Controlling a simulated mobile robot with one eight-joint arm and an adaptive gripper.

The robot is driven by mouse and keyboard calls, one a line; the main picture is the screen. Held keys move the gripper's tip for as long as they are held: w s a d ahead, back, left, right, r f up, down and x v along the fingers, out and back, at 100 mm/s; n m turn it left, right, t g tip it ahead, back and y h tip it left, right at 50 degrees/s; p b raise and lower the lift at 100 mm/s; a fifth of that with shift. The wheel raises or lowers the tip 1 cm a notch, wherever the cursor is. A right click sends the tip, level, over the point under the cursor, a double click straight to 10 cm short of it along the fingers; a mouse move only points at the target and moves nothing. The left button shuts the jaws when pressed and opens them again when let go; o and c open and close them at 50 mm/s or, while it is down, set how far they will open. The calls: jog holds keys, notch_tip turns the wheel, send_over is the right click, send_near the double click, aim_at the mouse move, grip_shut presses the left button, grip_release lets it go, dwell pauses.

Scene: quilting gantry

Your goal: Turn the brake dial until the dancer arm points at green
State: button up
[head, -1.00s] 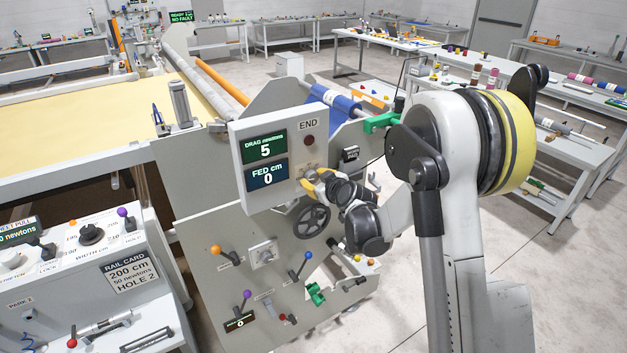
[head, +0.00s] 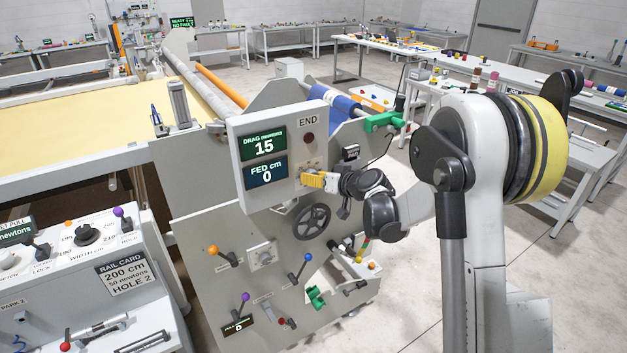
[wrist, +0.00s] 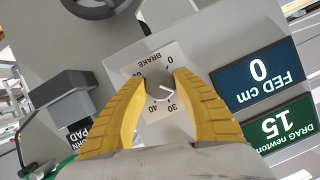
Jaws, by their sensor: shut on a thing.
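My gripper (head: 312,180) is at the lower right of the grey display box, its yellow fingers on the brake dial. In the wrist view its fingers (wrist: 160,82) are closed on either side of the brake dial (wrist: 158,93), which has a white pointer line and sits on a plate marked BRAKE with numbers including 0, 30 and 40. The drag display (head: 264,147) reads 15 newtons. A small yellow and green marked part (head: 362,250) shows low on the machine's right side; I cannot make out the dancer arm or where it points.
The FED display (head: 266,174) reads 0 cm. A black handwheel (head: 312,222) is just below my gripper. Levers with orange (head: 213,250), blue (head: 308,257) and purple (head: 245,297) knobs stick out lower down.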

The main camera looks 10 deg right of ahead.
dwell(0.4)
jog(key=o, duration=1.2)
jog(key=shift+c, duration=0.2)
jog(key=v, duration=1.2)
